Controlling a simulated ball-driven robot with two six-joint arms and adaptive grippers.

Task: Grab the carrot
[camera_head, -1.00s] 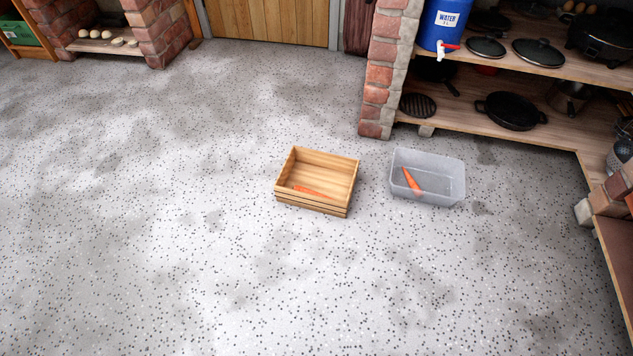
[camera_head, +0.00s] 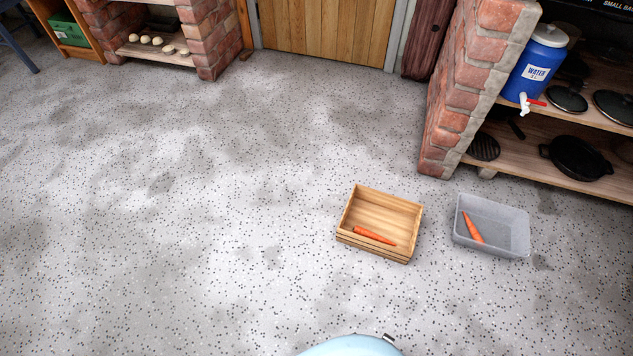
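One orange carrot (camera_head: 374,236) lies in a wooden crate (camera_head: 349,211) on the floor, right of the picture's middle. A second orange carrot (camera_head: 473,228) lies in a translucent grey plastic bin (camera_head: 507,212) just to the right of the crate. Both containers are open at the top. Neither of my grippers is in view. A pale blue rounded part, likely mine, shows at the bottom edge.
A brick pillar (camera_head: 470,90) and wooden shelves with a blue water dispenser (camera_head: 540,67) and a black pan (camera_head: 575,158) stand behind the bin. A wooden door (camera_head: 325,30) is at the back. The speckled floor (camera_head: 180,230) is clear at left and in front.

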